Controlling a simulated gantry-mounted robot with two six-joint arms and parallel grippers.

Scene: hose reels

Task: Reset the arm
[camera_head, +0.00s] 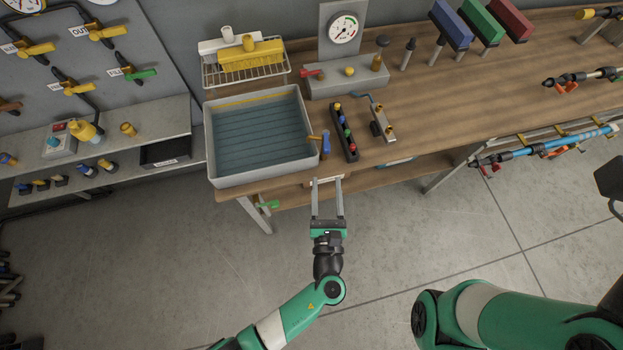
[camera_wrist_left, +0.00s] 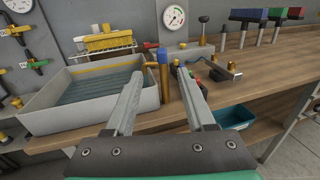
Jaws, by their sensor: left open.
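My left gripper (camera_head: 327,182) is open with its two fingers apart, in front of the workbench's front edge. In the left wrist view, the open fingers (camera_wrist_left: 160,76) point towards the bench, with nothing held between them. Behind the fingertips a brass-coloured upright tool with a blue part (camera_wrist_left: 164,72) stands by the tray's right side; it also shows in the head view (camera_head: 325,144). My right arm's green links show at the lower right of the head view, but its gripper is out of the picture.
A grey tray of water (camera_head: 212,155) sits on the wooden bench (camera_head: 420,100). Right of it are a black strip with coloured fittings (camera_head: 344,133) and a metal block with a lever (camera_head: 383,122). A gauge stand (camera_head: 343,60) rises behind. The floor in front is clear.

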